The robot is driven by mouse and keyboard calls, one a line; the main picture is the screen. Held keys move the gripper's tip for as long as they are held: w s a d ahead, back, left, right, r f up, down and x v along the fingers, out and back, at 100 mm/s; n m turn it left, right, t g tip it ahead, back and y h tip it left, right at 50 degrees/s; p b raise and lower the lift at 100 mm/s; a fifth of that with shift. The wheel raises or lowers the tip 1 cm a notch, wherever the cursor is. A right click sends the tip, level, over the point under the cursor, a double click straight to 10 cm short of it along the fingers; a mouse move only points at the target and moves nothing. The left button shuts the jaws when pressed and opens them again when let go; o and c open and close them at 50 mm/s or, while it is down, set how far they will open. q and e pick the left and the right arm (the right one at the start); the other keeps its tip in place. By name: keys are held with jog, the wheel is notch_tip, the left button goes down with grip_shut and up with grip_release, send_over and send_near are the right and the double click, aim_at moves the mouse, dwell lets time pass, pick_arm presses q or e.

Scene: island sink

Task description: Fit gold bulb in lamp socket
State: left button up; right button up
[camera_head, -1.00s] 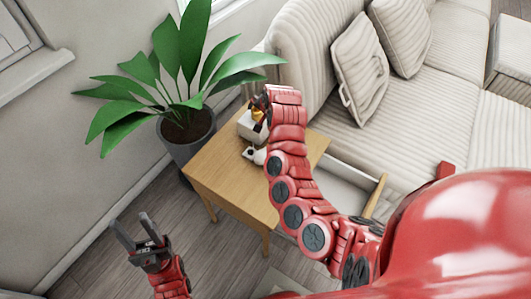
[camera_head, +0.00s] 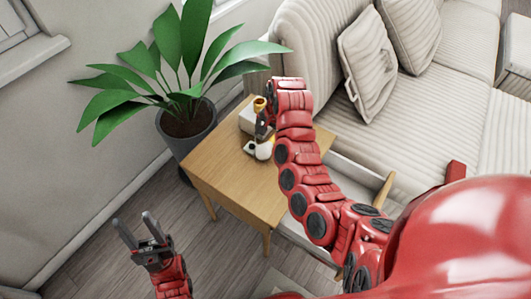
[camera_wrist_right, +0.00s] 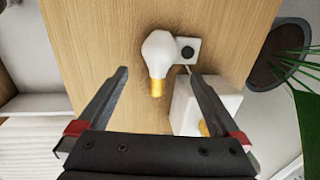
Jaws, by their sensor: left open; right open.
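The bulb (camera_wrist_right: 157,60), white with a gold base, lies on the wooden side table and also shows in the head view (camera_head: 264,151). The lamp is a white box (camera_wrist_right: 207,103) with a gold socket (camera_head: 260,104) on top. In the wrist view the socket is mostly cut off by my gripper. My right gripper (camera_wrist_right: 157,73) is open and empty above the table, with the bulb between its fingers in the picture; whether it is at the bulb's height I cannot tell. My left gripper (camera_head: 137,228) is open and empty over the floor.
The wooden table (camera_head: 222,181) has free room at its front left. A small white block with a dark button (camera_wrist_right: 188,50) sits beside the bulb. A potted plant (camera_head: 186,130) stands left of the table, a sofa (camera_head: 435,100) right. A drawer (camera_head: 350,184) is open.

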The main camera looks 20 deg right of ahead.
aim_at(266, 146)
jog(key=shift+w+a+f, duration=0.1)
jog(key=shift+a+f, duration=0.1)
jog(key=shift+f, duration=1.1)
jog(key=shift+w+a+f, duration=0.1)
jog(key=shift+a+f, duration=0.05)
jog(key=shift+f, duration=1.15)
jog(key=shift+w+f, duration=0.1)
jog(key=shift+f, duration=0.35)
jog(key=c, duration=1.5)
jog(key=shift+o, duration=0.2)
